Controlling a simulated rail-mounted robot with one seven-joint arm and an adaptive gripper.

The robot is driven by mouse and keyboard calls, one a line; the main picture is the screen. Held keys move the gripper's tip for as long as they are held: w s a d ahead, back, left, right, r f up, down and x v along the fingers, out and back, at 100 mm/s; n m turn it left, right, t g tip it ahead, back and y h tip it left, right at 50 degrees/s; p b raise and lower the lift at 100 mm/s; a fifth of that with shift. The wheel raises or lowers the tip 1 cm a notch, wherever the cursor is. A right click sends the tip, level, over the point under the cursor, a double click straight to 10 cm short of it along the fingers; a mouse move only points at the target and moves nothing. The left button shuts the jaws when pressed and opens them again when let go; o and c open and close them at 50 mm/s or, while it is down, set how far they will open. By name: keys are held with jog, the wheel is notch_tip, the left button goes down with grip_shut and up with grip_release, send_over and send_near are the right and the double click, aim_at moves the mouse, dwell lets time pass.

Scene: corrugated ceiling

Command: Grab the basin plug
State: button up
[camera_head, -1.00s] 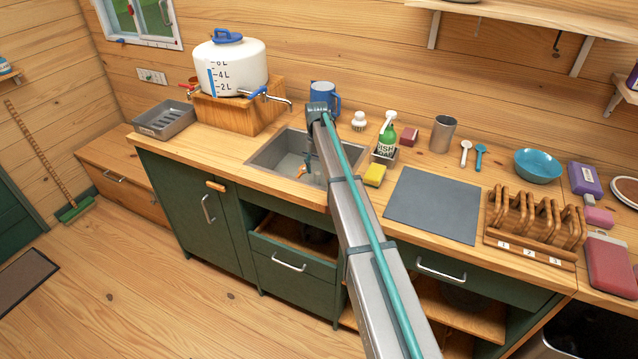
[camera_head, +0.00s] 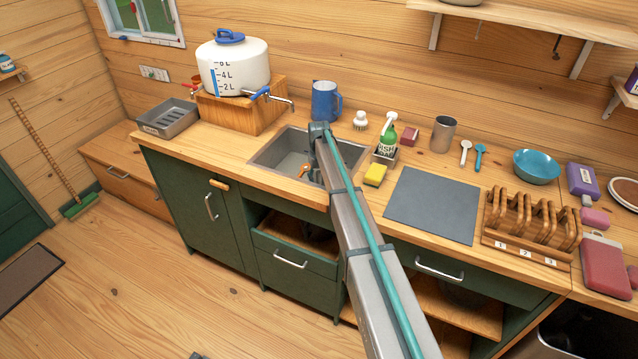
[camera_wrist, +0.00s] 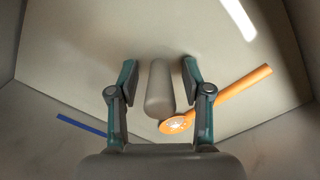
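My gripper (camera_wrist: 159,72) is open inside the sink basin (camera_head: 272,152), its two teal fingers pointing at the basin's surface in the wrist view. A grey, rounded, cylinder-like piece (camera_wrist: 160,88) lies between the fingers, with a gap on each side; it may be the basin plug, but I cannot tell for sure. An orange long-handled item (camera_wrist: 235,90) with a round end lies just right of it, its end near the right finger. In the head view my arm hides much of the basin, and I make out no plug there.
A blue stick-like strip (camera_wrist: 82,125) shows at left in the wrist view. The basin walls surround my gripper.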

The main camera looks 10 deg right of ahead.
grip_shut()
